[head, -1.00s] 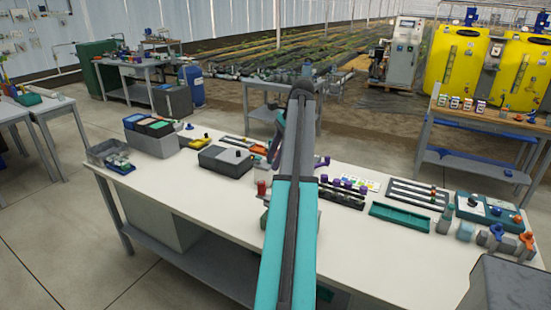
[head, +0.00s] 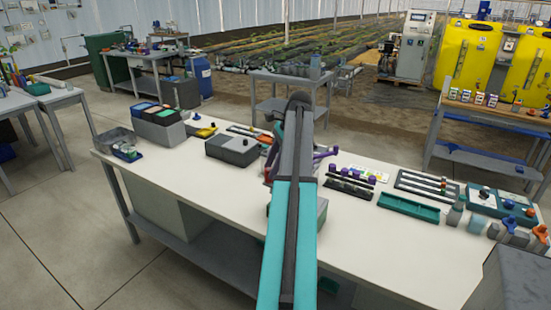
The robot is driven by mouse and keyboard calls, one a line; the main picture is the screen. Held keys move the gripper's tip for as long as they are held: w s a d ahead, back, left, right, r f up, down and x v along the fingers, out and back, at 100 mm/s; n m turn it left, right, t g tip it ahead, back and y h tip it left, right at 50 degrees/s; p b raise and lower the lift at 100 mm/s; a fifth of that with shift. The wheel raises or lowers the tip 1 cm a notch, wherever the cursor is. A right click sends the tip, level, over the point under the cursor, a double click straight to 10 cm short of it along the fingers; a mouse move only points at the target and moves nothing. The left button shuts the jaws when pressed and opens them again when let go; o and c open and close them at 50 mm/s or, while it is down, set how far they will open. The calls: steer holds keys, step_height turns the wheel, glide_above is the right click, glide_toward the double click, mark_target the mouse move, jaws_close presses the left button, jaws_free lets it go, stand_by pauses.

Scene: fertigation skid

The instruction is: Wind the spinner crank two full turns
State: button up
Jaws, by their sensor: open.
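My teal and grey arm reaches forward over the white workbench (head: 190,185) and covers its middle. Part of my gripper (head: 269,160) shows as a dark shape just left of the arm; its fingertips are not clear, but it is open. It is close to a small red upright piece, which is now mostly covered. A pale green box (head: 318,212) beneath is also largely behind the arm. I cannot tell for certain which part is the spinner crank. A purple-ended lever (head: 326,154) sticks out right of the arm.
Right are purple-capped pieces (head: 350,174), a green tray (head: 404,208) and a teal control box (head: 502,206). The bench's front left is clear.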

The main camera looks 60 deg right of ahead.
steer(key=shift+x, duration=1.3)
steer(key=shift+c, duration=0.6)
jaws_close()
steer(key=c, duration=0.8)
jaws_free()
steer(key=shift+s, duration=0.1)
